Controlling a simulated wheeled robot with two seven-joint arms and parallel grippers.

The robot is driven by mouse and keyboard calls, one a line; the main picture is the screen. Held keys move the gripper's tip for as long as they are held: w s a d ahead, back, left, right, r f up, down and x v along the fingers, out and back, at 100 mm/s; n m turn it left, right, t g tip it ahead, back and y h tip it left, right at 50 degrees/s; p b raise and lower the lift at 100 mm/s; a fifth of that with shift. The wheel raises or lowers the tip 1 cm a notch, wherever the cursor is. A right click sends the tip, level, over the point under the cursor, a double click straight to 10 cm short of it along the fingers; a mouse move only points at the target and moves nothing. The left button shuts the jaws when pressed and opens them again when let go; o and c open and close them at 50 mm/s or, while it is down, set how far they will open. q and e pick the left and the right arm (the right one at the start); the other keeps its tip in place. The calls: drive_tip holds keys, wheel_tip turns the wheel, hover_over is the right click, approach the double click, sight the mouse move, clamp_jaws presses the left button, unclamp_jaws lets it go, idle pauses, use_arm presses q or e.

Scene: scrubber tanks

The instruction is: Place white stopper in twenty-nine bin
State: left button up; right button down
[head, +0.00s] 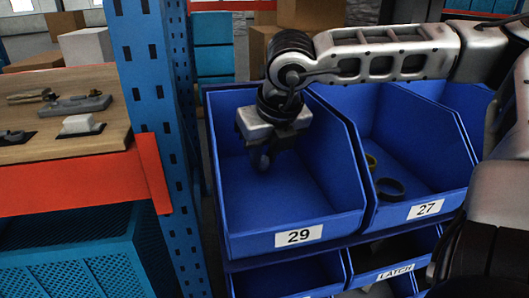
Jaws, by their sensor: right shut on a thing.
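The bin labelled 29 (292,236) is a blue open-fronted bin in the middle of the head view, and its visible floor looks empty. My right gripper (262,160) points down inside its opening, toward the back left, above the floor. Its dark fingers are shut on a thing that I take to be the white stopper. The thing itself is hidden by the fingers, and I cannot make out its shape or colour. My left gripper is not in view.
Bin 27 (424,209) adjoins on the right and holds dark and olive rings (390,189). Lower bins, one marked LATCH, sit below. A blue upright post (152,90) stands left of bin 29. A wooden shelf (70,148) at far left carries several small parts.

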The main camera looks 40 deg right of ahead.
drive_tip(key=shift+f, duration=0.1)
drive_tip(key=c, duration=1.3)
unclamp_jaws()
drive_tip(key=shift+o, duration=0.2)
drive_tip(key=shift+r, duration=0.55)
drive_tip(key=p+v, duration=0.1)
drive_tip(key=v, duration=1)
drive_tip(key=shift+s+r, duration=0.1)
drive_tip(key=shift+s, duration=0.05)
